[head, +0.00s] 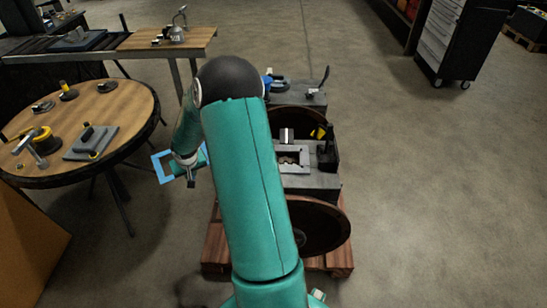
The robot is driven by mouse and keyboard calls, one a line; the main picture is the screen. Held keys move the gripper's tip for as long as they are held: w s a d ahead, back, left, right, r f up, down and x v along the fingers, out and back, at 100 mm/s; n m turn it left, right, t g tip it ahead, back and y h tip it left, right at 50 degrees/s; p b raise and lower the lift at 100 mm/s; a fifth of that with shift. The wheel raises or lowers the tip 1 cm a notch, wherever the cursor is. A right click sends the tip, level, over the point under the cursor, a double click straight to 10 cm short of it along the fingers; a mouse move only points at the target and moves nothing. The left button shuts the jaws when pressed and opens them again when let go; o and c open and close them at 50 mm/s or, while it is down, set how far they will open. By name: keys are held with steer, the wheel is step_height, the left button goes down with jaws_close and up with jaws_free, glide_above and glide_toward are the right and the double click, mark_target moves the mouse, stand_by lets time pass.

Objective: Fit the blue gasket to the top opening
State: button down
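The blue gasket (158,167) is a flat square frame in the air, just right of the round table. My gripper (188,166) is at its right side and appears shut on that edge. The fingertips are small and partly cover the gasket. The engine block (310,181) stands on a wooden pallet to the right of my arm. A light square-rimmed top opening (292,158) shows on its upper face. My arm hides the block's left part. The gasket is well left of the opening and apart from it.
The round wooden table (118,100) at left bears a grey plate, a yellow-and-black tool and small parts. A bench (190,40) stands behind it. A dark upright part (327,152) stands right of the opening. Large wheels flank the block.

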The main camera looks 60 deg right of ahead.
steer(key=s+d+f+m+g+h, duration=0.1)
steer(key=s+d+f+m, duration=0.15)
steer(key=s+d, duration=1.05)
steer(key=s+d+f+m+g+h, duration=0.15)
steer(key=s+d+m, duration=0.25)
steer(key=s+d, duration=0.8)
steer(key=shift+t+y, duration=0.35)
steer(key=shift+a+x, duration=0.15)
steer(key=shift+x, duration=1.8)
steer(key=shift+a+x, duration=0.2)
steer(key=shift+x, duration=1.8)
steer(key=shift+w+f, duration=0.1)
steer(key=shift+a, duration=0.15)
steer(key=shift+f, duration=0.9)
steer(key=c, duration=1.3)
jaws_free()
